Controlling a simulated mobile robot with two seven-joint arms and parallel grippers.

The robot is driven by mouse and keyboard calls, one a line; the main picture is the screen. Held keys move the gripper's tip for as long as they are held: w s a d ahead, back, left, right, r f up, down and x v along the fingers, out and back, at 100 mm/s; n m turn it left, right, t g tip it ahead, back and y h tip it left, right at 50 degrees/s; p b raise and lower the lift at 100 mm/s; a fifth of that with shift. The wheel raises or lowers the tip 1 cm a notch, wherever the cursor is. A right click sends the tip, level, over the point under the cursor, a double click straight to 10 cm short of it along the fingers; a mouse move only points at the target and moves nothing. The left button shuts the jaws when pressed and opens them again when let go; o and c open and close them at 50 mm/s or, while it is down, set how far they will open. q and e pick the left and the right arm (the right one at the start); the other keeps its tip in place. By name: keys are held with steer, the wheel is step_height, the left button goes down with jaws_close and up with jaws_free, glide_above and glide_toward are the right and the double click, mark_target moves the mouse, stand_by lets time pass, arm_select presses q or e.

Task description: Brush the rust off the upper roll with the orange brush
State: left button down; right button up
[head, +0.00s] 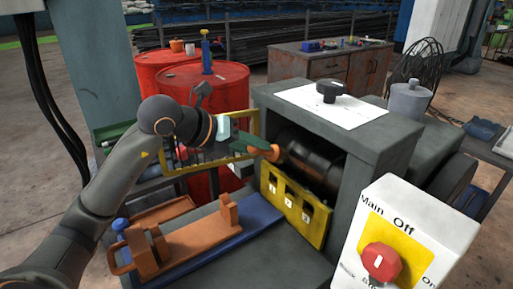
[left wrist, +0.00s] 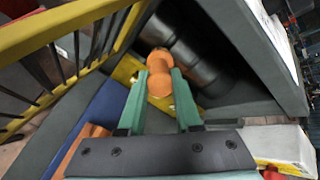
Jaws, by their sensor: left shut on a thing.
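My left gripper (head: 256,145) has green fingers and reaches in from the left to the opening of the grey machine. It is shut on the orange brush (head: 273,153), which also shows between the fingertips in the left wrist view (left wrist: 160,80). The upper roll (head: 312,163) is a dark cylinder inside the machine. In the left wrist view the roll (left wrist: 195,62) shows lighter grey bands beyond the brush. The brush is at the roll's left end; I cannot tell whether they touch. Rust is not clearly visible. My right gripper is out of view.
A yellow panel (head: 292,207) sits below the roll. A yellow guard (head: 205,160) stands beside my left arm. An orange fixture (head: 190,240) lies in front. A switch box (head: 405,225) with a red knob stands at right. Red drums (head: 215,90) stand behind.

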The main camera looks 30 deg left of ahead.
arm_select(q)
steer(key=s+b, duration=0.1)
steer(key=s+a+b, duration=0.1)
steer(key=s, duration=0.1)
steer(key=s+a+b, duration=0.1)
steer(key=s+b, duration=0.1)
steer(key=shift+f, duration=0.15)
steer(key=s+b, duration=0.1)
steer(key=s+a+b, duration=0.1)
steer(key=shift+s, duration=0.35)
stand_by(0.5)
stand_by(0.8)
